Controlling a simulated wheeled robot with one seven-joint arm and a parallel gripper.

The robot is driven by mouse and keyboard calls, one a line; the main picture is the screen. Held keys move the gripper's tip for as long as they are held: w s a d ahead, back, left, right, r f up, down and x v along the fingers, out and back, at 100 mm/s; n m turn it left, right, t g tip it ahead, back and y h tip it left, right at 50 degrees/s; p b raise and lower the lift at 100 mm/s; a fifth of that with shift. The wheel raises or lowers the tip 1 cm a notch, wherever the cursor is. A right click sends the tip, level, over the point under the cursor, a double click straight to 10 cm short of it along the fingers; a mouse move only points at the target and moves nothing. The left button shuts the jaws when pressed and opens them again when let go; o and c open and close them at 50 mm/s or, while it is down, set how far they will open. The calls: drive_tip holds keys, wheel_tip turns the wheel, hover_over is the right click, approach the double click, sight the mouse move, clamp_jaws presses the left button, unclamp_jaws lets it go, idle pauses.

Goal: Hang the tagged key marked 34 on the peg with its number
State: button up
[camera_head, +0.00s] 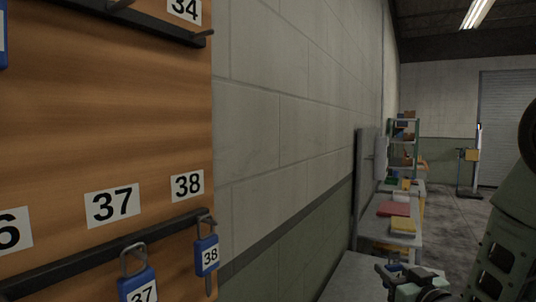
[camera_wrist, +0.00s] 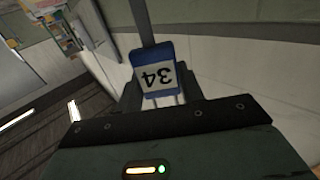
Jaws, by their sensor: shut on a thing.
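The blue key tag marked 34 (camera_wrist: 155,73) is between the fingers of my gripper (camera_wrist: 160,92) in the wrist view, its number upside down there. My gripper is shut on it. In the head view my gripper (camera_head: 410,284) is at the lower right, away from the wooden key board (camera_head: 100,110). The number label 34 (camera_head: 185,9) is at the top right of the board. Its peg (camera_head: 203,34) sticks out below that label from a dark rail and looks empty.
Tags 37 (camera_head: 138,284) and 38 (camera_head: 207,256) hang on the lower rail (camera_head: 100,250). A block wall runs right of the board. Benches (camera_head: 408,236) and a shelf (camera_head: 403,140) stand farther back. The space between my gripper and the board looks clear.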

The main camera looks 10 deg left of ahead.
drive_tip(key=s+a+r+n+g+y+p, duration=0.35)
drive_tip(key=a+r, duration=0.55)
drive_tip(key=r, duration=0.3)
drive_tip(key=s+a+r+n+g+y+p, duration=0.25)
drive_tip(key=s+a+r+y, duration=0.2)
drive_tip(key=a+r, duration=0.55)
drive_tip(key=n+g+y+p, duration=0.2)
drive_tip(key=n+g+p, duration=0.2)
drive_tip(key=p, duration=0.3)
approach(185, 66)
drive_tip(key=shift+r+b+x, duration=0.2)
drive_tip(key=shift+b+x, duration=0.05)
drive_tip(key=shift+x, duration=1.1)
drive_tip(key=shift+r+b+x, duration=0.2)
drive_tip(key=shift+b+x, duration=0.05)
drive_tip(key=shift+x, duration=1.05)
drive_tip(key=shift+w+a+f+b, duration=0.3)
drive_tip(key=shift+a+f+b, duration=0.1)
drive_tip(key=shift+a+f, duration=0.1)
